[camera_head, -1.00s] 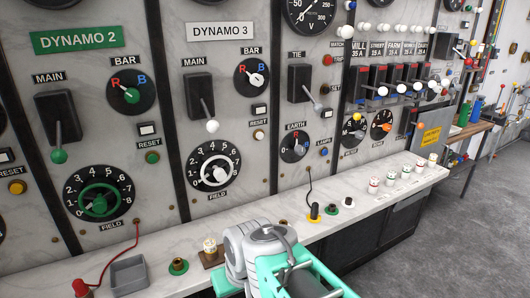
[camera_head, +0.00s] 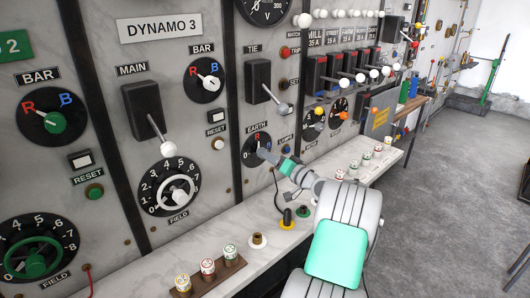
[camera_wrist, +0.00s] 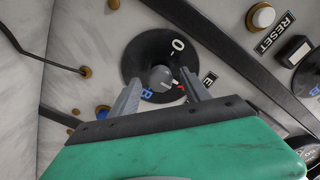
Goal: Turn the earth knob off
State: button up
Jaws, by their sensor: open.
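The earth knob is a small grey knob on a round black dial (camera_head: 250,139) under the EARTH label in the head view. In the wrist view the knob (camera_wrist: 161,79) stands on its black dial (camera_wrist: 135,58), with a white 0, a blue B and a red letter partly hidden. My gripper (camera_head: 266,154) is open in front of the dial. In the wrist view the fingertips of my gripper (camera_wrist: 160,84) lie on either side of the knob. I cannot tell whether they touch it. The knob's pointing direction is unclear.
The tie lever (camera_head: 273,97) sticks out above the dial. A row of breaker levers (camera_head: 345,75) is to the right.

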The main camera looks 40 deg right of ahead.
jog(key=shift+w, duration=1.2)
grip_shut()
